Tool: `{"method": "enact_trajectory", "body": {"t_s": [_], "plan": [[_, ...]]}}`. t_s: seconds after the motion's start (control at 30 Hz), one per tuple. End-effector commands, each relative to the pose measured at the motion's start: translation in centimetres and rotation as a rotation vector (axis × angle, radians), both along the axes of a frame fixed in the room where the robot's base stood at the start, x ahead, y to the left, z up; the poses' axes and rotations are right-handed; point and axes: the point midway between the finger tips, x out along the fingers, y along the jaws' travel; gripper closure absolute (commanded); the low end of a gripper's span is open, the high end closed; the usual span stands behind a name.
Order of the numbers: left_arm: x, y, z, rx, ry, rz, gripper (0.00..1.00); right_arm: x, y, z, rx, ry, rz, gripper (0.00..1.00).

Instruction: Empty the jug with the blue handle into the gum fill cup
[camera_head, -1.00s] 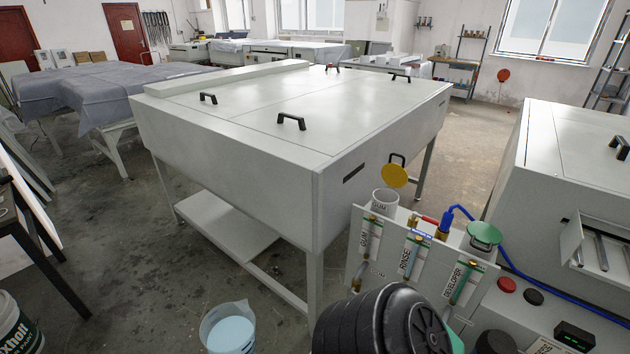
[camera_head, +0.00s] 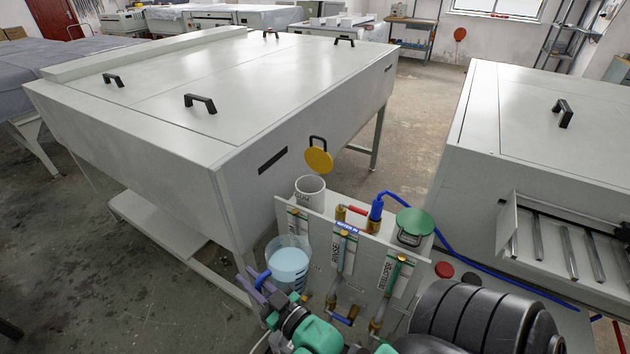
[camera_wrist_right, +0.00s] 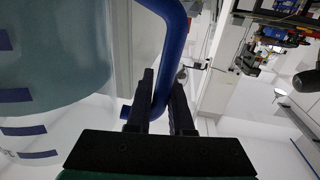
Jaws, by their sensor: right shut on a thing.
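The jug (camera_head: 289,262) is clear with pale blue liquid in it. It is held about upright, in front of the left part of the valve panel. My right gripper (camera_head: 258,284) is shut on its blue handle (camera_head: 264,277). In the right wrist view, the handle (camera_wrist_right: 172,60) runs between the two dark fingers (camera_wrist_right: 160,105), with the jug wall (camera_wrist_right: 60,110) at left. The gum fill cup (camera_head: 310,190) is a white open cup behind the panel, above and slightly right of the jug in the picture. My left gripper is not in view.
A yellow lid (camera_head: 318,160) with a black handle stands beyond the gum cup. A green lid (camera_head: 415,222) covers the developer spot. The panel (camera_head: 360,262) carries rinse and developer pipes and a blue hose (camera_head: 408,196). A large grey machine (camera_head: 200,130) stands close at left.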

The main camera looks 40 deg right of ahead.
Motion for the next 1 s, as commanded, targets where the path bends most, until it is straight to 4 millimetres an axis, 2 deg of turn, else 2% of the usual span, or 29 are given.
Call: {"method": "enact_trajectory", "body": {"t_s": [0.03, 0.2, 0.4, 0.6, 1.0], "plan": [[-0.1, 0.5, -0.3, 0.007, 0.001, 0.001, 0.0, 1.7, -0.3, 0.1, -0.012, -0.014, 0.013, 1.0], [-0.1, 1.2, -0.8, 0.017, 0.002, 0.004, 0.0, 6.9, -1.7, 0.1, -0.026, -0.009, 0.036, 1.0], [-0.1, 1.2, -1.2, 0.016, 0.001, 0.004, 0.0, 11.6, -3.8, 1.0, -0.033, 0.0, 0.024, 1.0], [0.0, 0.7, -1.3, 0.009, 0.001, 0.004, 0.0, 13.1, -4.8, 1.6, -0.031, 0.004, 0.013, 1.0], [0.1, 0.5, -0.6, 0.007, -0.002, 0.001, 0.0, 12.7, -4.8, 1.9, -0.066, 0.001, 0.013, 1.0]]}}
